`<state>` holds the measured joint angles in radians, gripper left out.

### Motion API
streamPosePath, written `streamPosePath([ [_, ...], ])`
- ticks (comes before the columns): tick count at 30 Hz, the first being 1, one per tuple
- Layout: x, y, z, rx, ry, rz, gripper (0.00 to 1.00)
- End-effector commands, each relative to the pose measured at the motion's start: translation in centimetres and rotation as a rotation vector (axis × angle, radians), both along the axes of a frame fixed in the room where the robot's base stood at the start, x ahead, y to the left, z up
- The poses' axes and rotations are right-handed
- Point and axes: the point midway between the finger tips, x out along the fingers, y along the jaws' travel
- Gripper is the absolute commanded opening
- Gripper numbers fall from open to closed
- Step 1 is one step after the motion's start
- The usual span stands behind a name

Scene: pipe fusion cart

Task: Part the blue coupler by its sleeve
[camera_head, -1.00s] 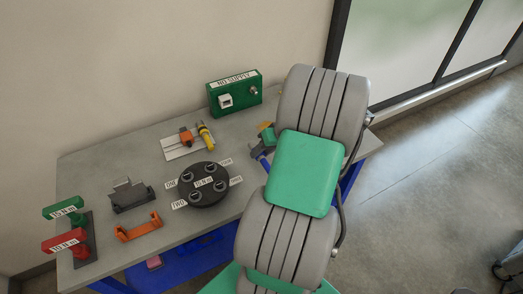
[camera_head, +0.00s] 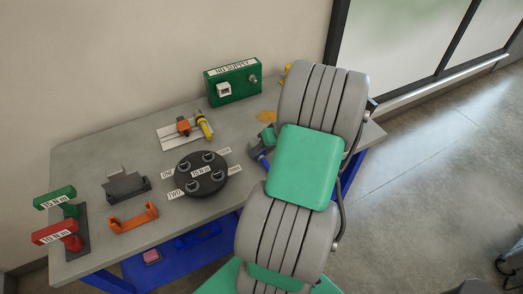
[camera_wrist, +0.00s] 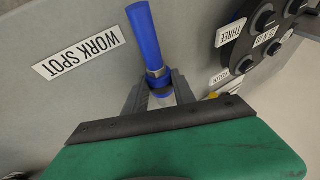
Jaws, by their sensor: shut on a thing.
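The blue tube sticks out past the fingertips. Whether the coupler is parted cannot be told. In the head view my arm hides most of this area; only a small blue piece (camera_head: 258,155) shows beside the arm.
A WORK SPOT label (camera_wrist: 78,48) lies on the grey table. A round black dial plate (camera_head: 201,176) with several knobs stands left of my arm. A green NO SUPPLY box (camera_head: 232,82), a yellow tool (camera_head: 204,124) and an orange bracket (camera_head: 133,218) are also on the table.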

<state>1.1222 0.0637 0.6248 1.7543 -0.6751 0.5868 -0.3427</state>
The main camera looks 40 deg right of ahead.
Motion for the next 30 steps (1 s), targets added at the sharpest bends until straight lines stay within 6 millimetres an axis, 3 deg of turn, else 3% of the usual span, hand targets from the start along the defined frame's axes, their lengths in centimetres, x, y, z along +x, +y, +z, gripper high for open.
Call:
streamPosePath([
  [14, 0.02, -0.02, -0.38, -0.001, -0.001, 0.000, 0.00],
  [15, 0.02, -0.03, -0.31, -0.001, -0.001, 0.000, 0.34],
  [24, -0.02, -0.09, -0.36, -0.001, 0.000, -0.002, 0.57],
  [30, -0.13, -0.23, -0.43, -0.002, 0.002, -0.006, 0.57],
])
